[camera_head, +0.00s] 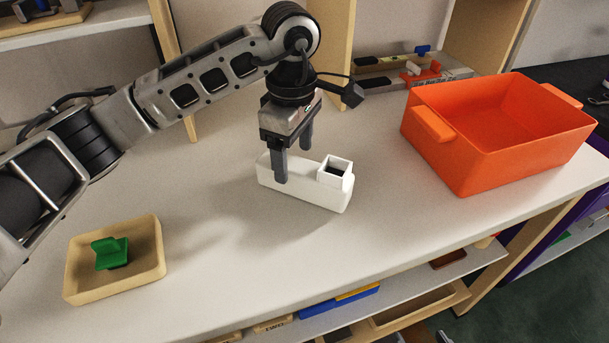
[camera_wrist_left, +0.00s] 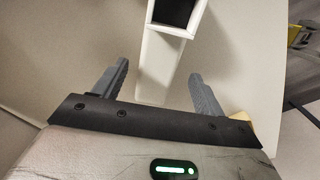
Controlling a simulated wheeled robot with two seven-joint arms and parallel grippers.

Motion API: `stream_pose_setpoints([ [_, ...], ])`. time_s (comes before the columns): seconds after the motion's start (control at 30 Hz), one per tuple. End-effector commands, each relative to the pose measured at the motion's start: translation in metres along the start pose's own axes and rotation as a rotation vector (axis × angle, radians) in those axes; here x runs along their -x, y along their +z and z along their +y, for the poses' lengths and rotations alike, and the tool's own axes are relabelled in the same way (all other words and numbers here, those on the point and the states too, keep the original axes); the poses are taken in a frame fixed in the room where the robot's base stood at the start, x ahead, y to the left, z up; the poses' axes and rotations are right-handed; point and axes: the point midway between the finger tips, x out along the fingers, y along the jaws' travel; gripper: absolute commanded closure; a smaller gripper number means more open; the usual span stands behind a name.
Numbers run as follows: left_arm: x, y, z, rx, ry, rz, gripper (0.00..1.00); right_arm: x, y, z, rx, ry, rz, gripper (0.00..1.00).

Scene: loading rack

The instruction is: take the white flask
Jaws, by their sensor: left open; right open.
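The white flask (camera_head: 303,185) is a blocky white body lying on the white table, with a square open neck on its right end in the head view. In the left wrist view the flask (camera_wrist_left: 156,66) runs up from between the fingers, its dark square opening at the top edge. My left gripper (camera_head: 294,160) is open and points down over the flask's left part, one finger on the near side and one on the far side. In the left wrist view the fingers (camera_wrist_left: 157,88) stand apart with gaps to the flask. My right gripper is not in view.
An orange bin (camera_head: 480,160) stands to the right on the table. A shallow tan tray (camera_head: 148,278) with a green piece (camera_head: 110,253) sits front left. Wooden shelf uprights and a grey rack (camera_head: 375,79) stand at the back. The table around the flask is clear.

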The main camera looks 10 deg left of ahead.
Motion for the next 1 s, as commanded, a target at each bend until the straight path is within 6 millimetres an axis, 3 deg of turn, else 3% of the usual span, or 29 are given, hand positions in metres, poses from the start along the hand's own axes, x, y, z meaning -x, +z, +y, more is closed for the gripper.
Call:
stream_pose_setpoints([
  [0.33, -0.045, 0.001, 0.002, 0.000, -0.003, -0.002, 0.29, 0.003, -0.008, 0.002, 0.011, 0.006, 0.000, 0.38],
  [0.63, -0.051, 0.001, 0.003, 0.000, 0.000, -0.001, 0.29, 0.001, -0.004, 0.003, 0.015, 0.008, -0.006, 0.38],
  [0.83, -0.051, 0.001, 0.003, 0.000, -0.001, -0.001, 0.84, 0.002, -0.004, 0.004, 0.019, 0.008, -0.007, 0.38],
  [1.0, -0.050, 0.001, 0.003, 0.000, 0.000, -0.002, 0.83, 0.003, -0.005, 0.004, 0.020, 0.008, -0.005, 0.38],
])
